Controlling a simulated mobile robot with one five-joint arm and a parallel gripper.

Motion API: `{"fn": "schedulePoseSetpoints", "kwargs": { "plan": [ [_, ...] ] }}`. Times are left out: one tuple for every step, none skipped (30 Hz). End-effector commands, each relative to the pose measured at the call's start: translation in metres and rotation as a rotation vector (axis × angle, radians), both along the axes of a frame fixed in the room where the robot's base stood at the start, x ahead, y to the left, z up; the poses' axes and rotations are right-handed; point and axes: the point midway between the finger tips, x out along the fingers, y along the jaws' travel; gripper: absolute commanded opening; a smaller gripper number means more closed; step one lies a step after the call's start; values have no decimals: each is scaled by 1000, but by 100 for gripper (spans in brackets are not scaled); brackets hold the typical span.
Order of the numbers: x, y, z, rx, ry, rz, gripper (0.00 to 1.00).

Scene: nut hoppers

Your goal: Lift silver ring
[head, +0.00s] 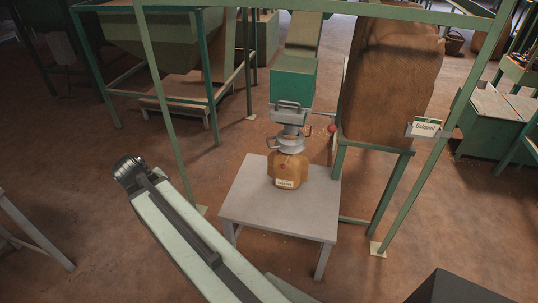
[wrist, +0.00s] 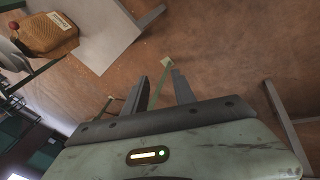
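A silver ring (head: 287,143) sits around the neck of a brown sack (head: 287,170), below the grey metal spout (head: 290,114) of a green hopper. The sack stands upright on a small light table (head: 310,211) and bears a pale label. In the wrist view the sack (wrist: 48,36) is at the upper left; the ring is hard to make out there. My gripper (wrist: 160,78) is open and empty, its two dark fingers apart, well away from the sack and ring.
A red-knobbed lever (head: 331,128) stands right of the spout. Green frame posts (head: 165,105) rise left and right of the table. A large brown sack (head: 392,80) hangs at the right, beside a white sign (head: 424,128). Brown floor (head: 120,245) is open at the left.

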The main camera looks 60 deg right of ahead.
Motion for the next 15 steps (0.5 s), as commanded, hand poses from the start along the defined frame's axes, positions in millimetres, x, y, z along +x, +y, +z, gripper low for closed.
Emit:
{"fn": "schedulePoseSetpoints", "kwargs": {
  "plan": [
    [-2,-70,-46,-117,-36,-51,32],
    [-6,-109,-52,-193,-53,-70,32],
    [-14,-158,-57,-294,-70,-91,32],
    [-22,-193,-60,-369,-76,-102,32],
    [-31,-225,-61,-440,-79,-110,32],
    [-44,-264,-62,-530,-76,-116,32],
    [-55,-290,-62,-592,-70,-116,32],
    [-65,-313,-61,-649,-63,-114,32],
    [-78,-340,-59,-715,-48,-111,32],
    [-87,-356,-58,-759,-37,-106,32],
    [-94,-370,-56,-797,-27,-100,32],
    [-104,-385,-54,-838,-13,-92,32],
    [-109,-394,-52,-863,-3,-86,32],
    [-114,-400,-50,-883,5,-81,32],
    [-118,-407,-48,-902,13,-76,32]
  ]
}}
